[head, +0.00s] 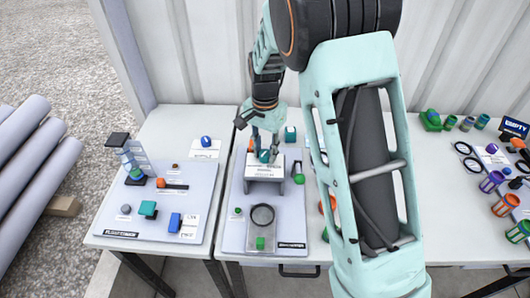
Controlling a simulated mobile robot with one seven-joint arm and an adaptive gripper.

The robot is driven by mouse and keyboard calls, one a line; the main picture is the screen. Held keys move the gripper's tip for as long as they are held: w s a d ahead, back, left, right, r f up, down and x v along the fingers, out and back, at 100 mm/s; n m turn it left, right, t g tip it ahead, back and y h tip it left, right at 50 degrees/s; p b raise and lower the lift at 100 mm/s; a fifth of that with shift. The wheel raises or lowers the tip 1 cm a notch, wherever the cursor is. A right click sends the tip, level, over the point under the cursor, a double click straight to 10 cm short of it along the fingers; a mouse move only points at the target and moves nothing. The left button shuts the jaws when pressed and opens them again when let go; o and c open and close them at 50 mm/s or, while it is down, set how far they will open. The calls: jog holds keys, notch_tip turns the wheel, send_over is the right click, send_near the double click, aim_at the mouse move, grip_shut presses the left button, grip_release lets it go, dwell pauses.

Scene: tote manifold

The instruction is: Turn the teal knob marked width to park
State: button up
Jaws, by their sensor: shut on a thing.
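The teal knob (264,157) sits on top of a small white-topped stand (266,172) on the grey middle board. My gripper (264,149) reaches down from above with its fingers shut on the teal knob. The fingers cover part of the knob, and its pointer direction cannot be made out. The print on the stand is too small to read.
A teal block (291,134) stands just behind and right of the stand. A dark ring (262,217) and green pieces lie in front. The left board (110,215) holds several coloured controls. My arm hides much of the right table; cups stand at far right.

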aim_at(265, 152)
jog(key=n+b, duration=0.1)
jog(key=n, duration=0.5)
jog(key=shift+w, duration=0.1)
dwell(0.5)
jog(key=o, duration=1.2)
jog(key=shift+c, duration=0.2)
jog(key=shift+r, duration=0.1)
notch_tip(265, 152, up, 12)
